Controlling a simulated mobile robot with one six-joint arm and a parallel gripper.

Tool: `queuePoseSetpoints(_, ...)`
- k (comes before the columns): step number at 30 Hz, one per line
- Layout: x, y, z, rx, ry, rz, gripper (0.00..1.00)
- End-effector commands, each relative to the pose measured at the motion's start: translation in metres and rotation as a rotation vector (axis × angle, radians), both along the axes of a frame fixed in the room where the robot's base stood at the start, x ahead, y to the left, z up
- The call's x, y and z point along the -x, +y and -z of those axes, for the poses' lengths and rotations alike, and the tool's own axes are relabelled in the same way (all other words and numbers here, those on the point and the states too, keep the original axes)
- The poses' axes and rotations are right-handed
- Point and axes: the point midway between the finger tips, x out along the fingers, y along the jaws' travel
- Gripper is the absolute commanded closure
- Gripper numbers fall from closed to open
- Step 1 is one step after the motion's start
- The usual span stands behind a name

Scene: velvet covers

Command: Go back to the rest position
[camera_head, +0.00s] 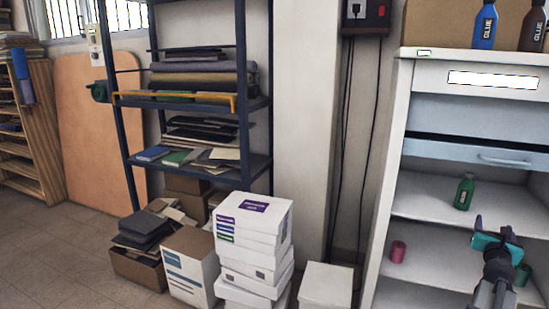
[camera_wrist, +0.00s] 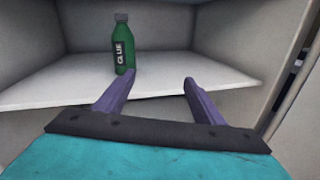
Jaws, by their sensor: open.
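My gripper (camera_wrist: 158,82) is open in the wrist view, with two purple fingers spread apart and nothing between them. In the head view my gripper (camera_head: 495,238) is at the lower right, in front of the white cabinet (camera_head: 385,200). A green glue bottle (camera_wrist: 123,45) stands upright on a white shelf (camera_wrist: 215,75), beyond the left finger. The same bottle shows in the head view (camera_head: 464,192), above and left of my gripper, apart from it.
A red spool (camera_head: 397,251) and a green spool (camera_head: 522,274) stand on the lower shelf. A drawer (camera_head: 480,153) sits above the bottle's compartment. Blue (camera_head: 484,27) and brown (camera_head: 533,28) glue bottles stand on top. White boxes (camera_head: 250,245) stand left of the cabinet. Floor at left is clear.

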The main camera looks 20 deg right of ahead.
Motion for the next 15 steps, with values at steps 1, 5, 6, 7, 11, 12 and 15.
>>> queuePoseSetpoints(1,-0.004,0.004,0.002,-0.018,-0.015,0.003,0.37)
queuePoseSetpoints(5,-0.014,0.012,0.014,-0.077,-0.065,0.013,0.37)
queuePoseSetpoints(6,-0.018,0.016,0.017,-0.096,-0.081,0.016,0.37)
queuePoseSetpoints(7,-0.021,0.019,0.02,-0.114,-0.096,0.019,0.37)
queuePoseSetpoints(11,-0.035,0.033,0.037,-0.199,-0.163,0.037,0.37)
queuePoseSetpoints(12,-0.039,0.039,0.044,-0.232,-0.186,0.045,0.37)
queuePoseSetpoints(15,-0.053,0.058,0.065,-0.334,-0.255,0.071,0.37)
